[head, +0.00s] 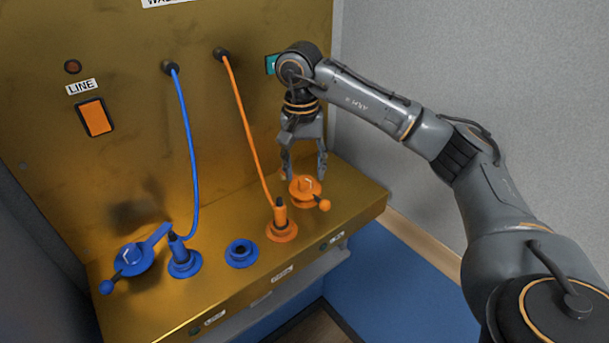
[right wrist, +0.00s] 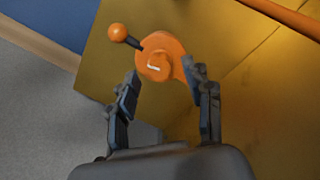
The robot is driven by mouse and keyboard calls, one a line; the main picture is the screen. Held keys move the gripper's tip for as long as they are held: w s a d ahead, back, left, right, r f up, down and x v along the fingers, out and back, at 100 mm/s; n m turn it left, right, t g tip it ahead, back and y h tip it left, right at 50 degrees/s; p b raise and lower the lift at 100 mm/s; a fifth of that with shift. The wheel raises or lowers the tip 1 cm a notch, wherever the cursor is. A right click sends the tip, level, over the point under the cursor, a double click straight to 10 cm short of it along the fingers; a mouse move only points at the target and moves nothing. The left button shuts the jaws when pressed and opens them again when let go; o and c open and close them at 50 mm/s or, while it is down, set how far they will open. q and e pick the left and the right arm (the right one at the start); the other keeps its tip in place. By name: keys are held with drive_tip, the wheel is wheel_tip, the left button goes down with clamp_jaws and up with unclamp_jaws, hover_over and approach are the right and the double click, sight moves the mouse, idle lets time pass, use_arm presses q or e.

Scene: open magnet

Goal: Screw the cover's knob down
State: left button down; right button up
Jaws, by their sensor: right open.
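An orange round cover (head: 303,191) with a crank-like knob ending in an orange ball (head: 324,205) is at the right part of the brass ledge. In the right wrist view the orange cover (right wrist: 163,60) lies just beyond the fingertips, its ball (right wrist: 117,32) out to the upper left on a dark stem. My right gripper (head: 305,176) points down over this cover, open, one finger on each side; it also shows in the right wrist view (right wrist: 163,86). I cannot tell whether a finger touches the cover. Whatever is under the cover is hidden. My left gripper is not in view.
A blue cover (head: 133,258) with a ball handle lies at the ledge's left. A blue plug (head: 181,257) and an orange plug (head: 281,222) have cables up to the brass panel (head: 130,110). An open blue socket (head: 241,253) sits between them. A grey wall is at the right.

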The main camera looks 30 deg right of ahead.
sight(305, 183)
drive_tip(key=shift+f, duration=1.25)
clamp_jaws()
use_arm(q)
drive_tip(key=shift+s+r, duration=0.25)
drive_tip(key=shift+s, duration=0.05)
